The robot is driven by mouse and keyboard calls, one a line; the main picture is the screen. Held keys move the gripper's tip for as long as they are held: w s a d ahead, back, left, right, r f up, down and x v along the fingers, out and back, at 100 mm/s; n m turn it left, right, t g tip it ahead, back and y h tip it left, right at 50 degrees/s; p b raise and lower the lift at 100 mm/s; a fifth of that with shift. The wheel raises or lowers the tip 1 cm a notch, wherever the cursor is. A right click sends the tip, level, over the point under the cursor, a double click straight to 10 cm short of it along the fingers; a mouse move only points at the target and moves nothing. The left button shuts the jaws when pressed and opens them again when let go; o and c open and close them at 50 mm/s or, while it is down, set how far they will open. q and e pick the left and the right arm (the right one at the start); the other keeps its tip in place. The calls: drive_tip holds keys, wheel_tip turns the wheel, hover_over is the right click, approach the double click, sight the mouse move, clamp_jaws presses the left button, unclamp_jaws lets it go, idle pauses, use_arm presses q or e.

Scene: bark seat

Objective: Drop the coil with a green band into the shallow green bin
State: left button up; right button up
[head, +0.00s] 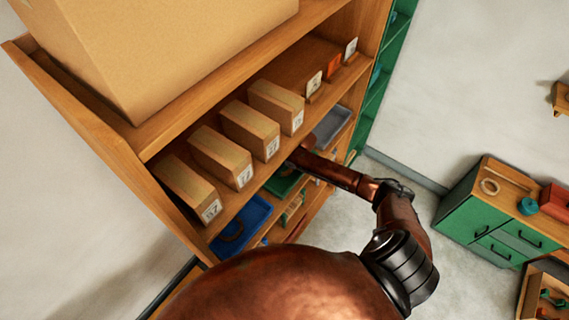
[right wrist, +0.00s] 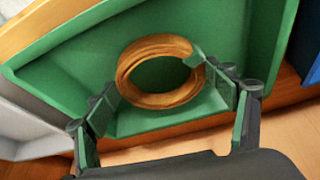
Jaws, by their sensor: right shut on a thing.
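The coil with a green band (right wrist: 160,101) is a tan-brown ring, its band at its upper right in the right wrist view. My right gripper (right wrist: 160,80) is shut on it, with one finger at each side of the ring. The coil is over the inside of the shallow green bin (right wrist: 75,60); I cannot tell if it touches the floor of the bin. In the head view the green bin (head: 282,186) shows partly on a lower shelf, under my right arm. The right gripper and the held coil are hidden there. My left gripper is out of view.
A blue bin (head: 258,212) and a grey bin (head: 333,124) flank the green bin on the wooden shelf. Several cardboard boxes (head: 222,157) stand on the shelf above, close over my arm. A green cabinet (head: 468,212) stands at the right.

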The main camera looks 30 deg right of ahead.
drive_tip(key=shift+f, duration=0.55)
drive_tip(key=o, duration=1.2)
drive_tip(key=shift+c, duration=0.2)
drive_tip(key=shift+r, duration=0.5)
drive_tip(key=s+d, duration=0.1)
drive_tip(key=s, duration=0.2)
drive_tip(key=s+b, duration=0.1)
drive_tip(key=s, duration=0.3)
drive_tip(key=s+d+r+b, duration=0.1)
drive_tip(key=s, duration=0.2)
drive_tip(key=shift+s+d+r, duration=0.1)
drive_tip(key=shift+s+d, duration=0.1)
drive_tip(key=shift+d, duration=0.15)
drive_tip(key=shift+s+d+b, duration=0.2)
drive_tip(key=shift+s+b, duration=0.15)
drive_tip(key=shift+s, duration=0.55)
drive_tip(key=shift+a, duration=0.1)
